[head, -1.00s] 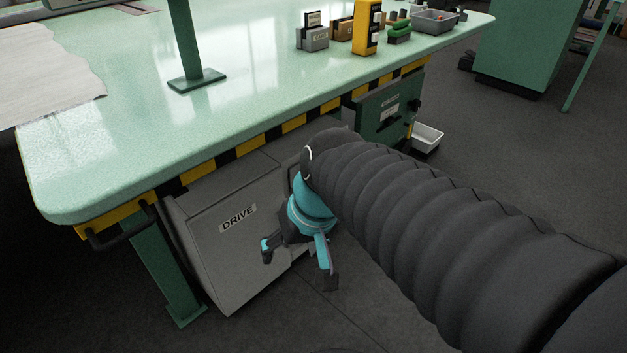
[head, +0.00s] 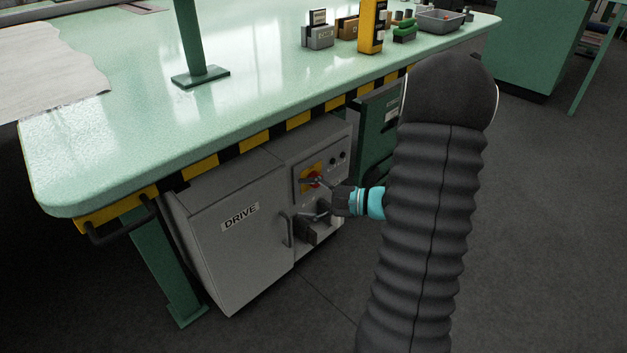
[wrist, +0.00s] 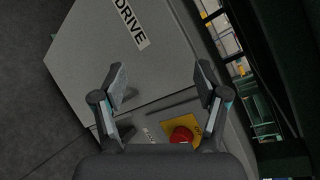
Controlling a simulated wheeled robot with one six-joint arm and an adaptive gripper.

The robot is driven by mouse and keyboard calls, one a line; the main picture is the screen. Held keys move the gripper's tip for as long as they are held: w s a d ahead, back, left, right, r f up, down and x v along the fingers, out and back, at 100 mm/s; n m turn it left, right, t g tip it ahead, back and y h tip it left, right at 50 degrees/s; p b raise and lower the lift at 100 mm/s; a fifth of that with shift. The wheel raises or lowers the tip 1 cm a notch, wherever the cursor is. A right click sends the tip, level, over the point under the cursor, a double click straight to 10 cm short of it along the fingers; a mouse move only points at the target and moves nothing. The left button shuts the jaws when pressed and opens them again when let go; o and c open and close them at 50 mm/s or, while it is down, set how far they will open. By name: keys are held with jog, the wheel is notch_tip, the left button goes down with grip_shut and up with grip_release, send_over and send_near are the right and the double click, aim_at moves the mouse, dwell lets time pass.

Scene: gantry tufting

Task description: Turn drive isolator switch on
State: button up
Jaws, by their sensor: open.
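The drive isolator switch (head: 311,176) is a red rotary knob on a yellow plate, on the front of the grey cabinet (head: 235,250) labelled DRIVE. In the wrist view the red knob (wrist: 181,135) shows low in the picture, partly hidden by my gripper body. My gripper (head: 312,203) is open and empty in front of the switch panel, with one finger close to the knob in the head view. I cannot tell if it touches. In the wrist view my gripper (wrist: 163,78) has its fingers spread wide over the cabinet front. The knob's setting is too small to read.
The green tabletop (head: 220,110) with its striped edge overhangs the cabinet. The cabinet door has a vertical handle (head: 287,230) left of my gripper. A green box (head: 378,125) hangs under the table farther back. Open floor (head: 540,220) lies to the right.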

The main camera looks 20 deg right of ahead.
aim_at(317, 187)
jog(key=w+d+f+m+t+h, duration=0.2)
jog(key=d+f+m+t+h, duration=0.55)
jog(key=d, duration=0.75)
jog(key=shift+g+y, duration=0.35)
jog(key=shift+y, duration=0.4)
jog(key=x, duration=0.4)
jog(key=f+x, duration=0.1)
jog(key=x, duration=0.4)
jog(key=f+x, duration=0.1)
jog(key=x, duration=0.3)
jog(key=shift+w+a+p, duration=0.3)
jog(key=shift+w+p, duration=0.05)
jog(key=shift+c, duration=0.2)
jog(key=c, duration=1.1)
